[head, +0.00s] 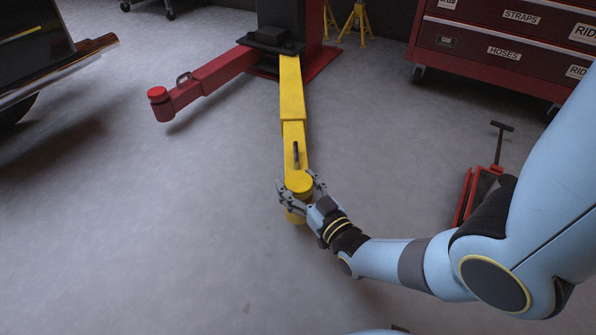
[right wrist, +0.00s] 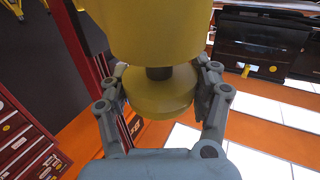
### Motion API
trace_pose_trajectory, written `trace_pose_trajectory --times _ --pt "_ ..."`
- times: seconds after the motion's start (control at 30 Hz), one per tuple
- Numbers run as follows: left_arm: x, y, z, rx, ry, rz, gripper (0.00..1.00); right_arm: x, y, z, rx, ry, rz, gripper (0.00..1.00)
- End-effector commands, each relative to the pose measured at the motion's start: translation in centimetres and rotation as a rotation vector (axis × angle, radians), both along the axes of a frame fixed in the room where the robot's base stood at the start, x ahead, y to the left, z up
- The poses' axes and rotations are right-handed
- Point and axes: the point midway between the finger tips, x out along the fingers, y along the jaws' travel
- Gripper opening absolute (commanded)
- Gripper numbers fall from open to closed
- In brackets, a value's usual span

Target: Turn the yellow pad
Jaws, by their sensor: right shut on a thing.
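The yellow pad (head: 298,181) is a round disc at the near end of the yellow lift arm (head: 293,133). My right gripper (head: 297,186) has its fingers on both sides of the pad and is shut on it. In the right wrist view the yellow pad (right wrist: 158,92) sits between the grey fingers (right wrist: 160,98). A dark stem (right wrist: 158,73) joins it to the wide yellow arm end (right wrist: 150,30). That view looks upside down, with ceiling lights at the bottom. My left gripper is not in view.
A red lift arm (head: 222,69) with a red pad (head: 157,92) reaches left from the red lift post (head: 292,20). A red tool chest (head: 500,45) stands at the back right, and a red floor jack (head: 480,185) at the right. The floor at the lower left is clear.

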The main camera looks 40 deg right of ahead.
Motion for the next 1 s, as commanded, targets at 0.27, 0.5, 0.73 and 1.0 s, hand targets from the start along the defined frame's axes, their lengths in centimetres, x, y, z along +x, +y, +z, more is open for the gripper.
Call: trace_pose_trajectory --times 0.27,0.5,0.73,1.0 --pt "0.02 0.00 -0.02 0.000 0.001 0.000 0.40 -0.08 0.26 -0.06 0.004 0.001 -0.163 0.31" --pt "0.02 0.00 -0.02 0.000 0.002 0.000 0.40 -0.01 0.24 -0.02 0.004 0.001 -0.354 0.31" --pt "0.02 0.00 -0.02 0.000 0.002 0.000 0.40 0.05 0.22 0.05 0.002 -0.001 -0.505 0.31" --pt "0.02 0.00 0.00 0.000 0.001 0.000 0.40 0.09 0.13 0.19 0.000 -0.005 -0.609 0.31"
